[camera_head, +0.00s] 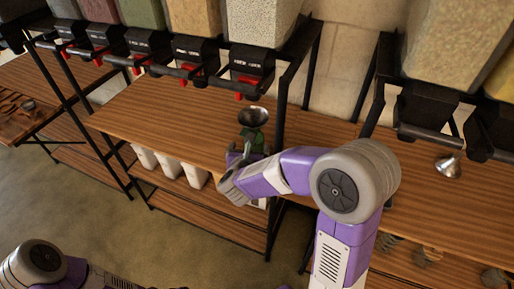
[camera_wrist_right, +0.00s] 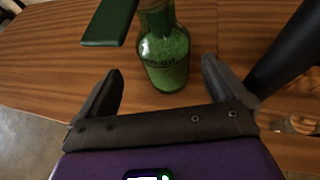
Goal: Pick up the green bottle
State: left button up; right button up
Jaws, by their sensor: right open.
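The green bottle (camera_head: 259,141) stands on the wooden counter near its front edge, with a metal funnel (camera_head: 252,116) above its mouth. My right gripper (camera_head: 246,150) reaches it from the front and partly hides it. In the right wrist view the bottle (camera_wrist_right: 166,65) is upright, see-through green, and filled with green grains up to its shoulder. The right gripper's fingers (camera_wrist_right: 160,66) are apart, one on each side of the bottle's lower part, with gaps visible. The bottle's top is cut off there. My left arm shows at the lower left of the head view; its gripper is not visible.
Dispensers with red levers (camera_head: 240,85) hang on a black rack over the counter (camera_head: 170,115). A black post stands just right of the bottle. White containers (camera_head: 170,165) sit on the shelf below. A flat green piece (camera_wrist_right: 110,20) shows beside the bottle. Another funnel (camera_head: 448,166) lies right.

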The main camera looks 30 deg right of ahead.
jog(key=shift+d+r, duration=0.1)
jog(key=shift+d, duration=0.35)
jog(key=shift+w+d, duration=0.25)
jog(key=shift+w, duration=0.1)
jog(key=x, duration=0.4)
jog(key=b+x, duration=0.1)
jog(key=x, duration=0.1)
jog(key=shift+w+d+r, duration=0.2)
jog(key=shift+w, duration=0.15)
jog(key=shift+r, duration=0.1)
jog(key=c, duration=1.4)
